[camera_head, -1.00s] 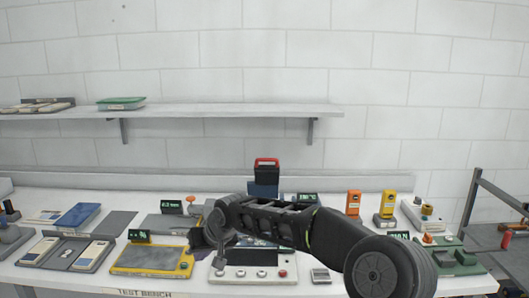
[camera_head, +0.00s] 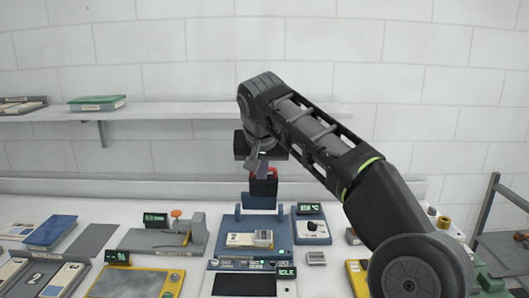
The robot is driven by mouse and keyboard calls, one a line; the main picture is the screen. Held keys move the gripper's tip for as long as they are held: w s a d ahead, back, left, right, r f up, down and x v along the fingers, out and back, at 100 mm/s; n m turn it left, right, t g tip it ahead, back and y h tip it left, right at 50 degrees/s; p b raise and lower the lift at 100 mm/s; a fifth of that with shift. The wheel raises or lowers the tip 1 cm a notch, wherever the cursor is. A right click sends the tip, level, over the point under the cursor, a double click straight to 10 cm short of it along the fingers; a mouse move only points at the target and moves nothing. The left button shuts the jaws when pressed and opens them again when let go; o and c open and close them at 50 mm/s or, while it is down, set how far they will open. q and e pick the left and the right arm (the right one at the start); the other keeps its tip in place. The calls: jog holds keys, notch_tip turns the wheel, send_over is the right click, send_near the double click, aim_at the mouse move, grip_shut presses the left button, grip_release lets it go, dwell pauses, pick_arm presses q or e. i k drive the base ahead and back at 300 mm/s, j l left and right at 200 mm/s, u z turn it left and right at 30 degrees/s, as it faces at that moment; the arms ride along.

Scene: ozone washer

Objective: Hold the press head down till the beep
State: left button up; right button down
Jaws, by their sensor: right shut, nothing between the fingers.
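The press head (camera_head: 264,187) is a dark block with a red handle on top, on a blue press station (camera_head: 281,239) at the middle of the bench. My right gripper (camera_head: 261,167) is shut and empty, pointing down right at the red handle and partly covering it. I cannot tell whether it touches the handle. A beige part (camera_head: 240,240) with a grey block lies on the station below the head. A small green-lit display (camera_head: 287,271) at the station's front appears to read "IDLE". My left gripper is not in view.
A grey fixture (camera_head: 160,240) with an orange knob stands to the left, behind a yellow-edged tray (camera_head: 171,285). A blue meter (camera_head: 312,230) with a display stands close on the right. A wall shelf (camera_head: 170,112) runs behind my right arm.

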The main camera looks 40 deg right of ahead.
aim_at(262, 194)
jog(key=i+l, duration=0.7)
jog(key=l, duration=0.1)
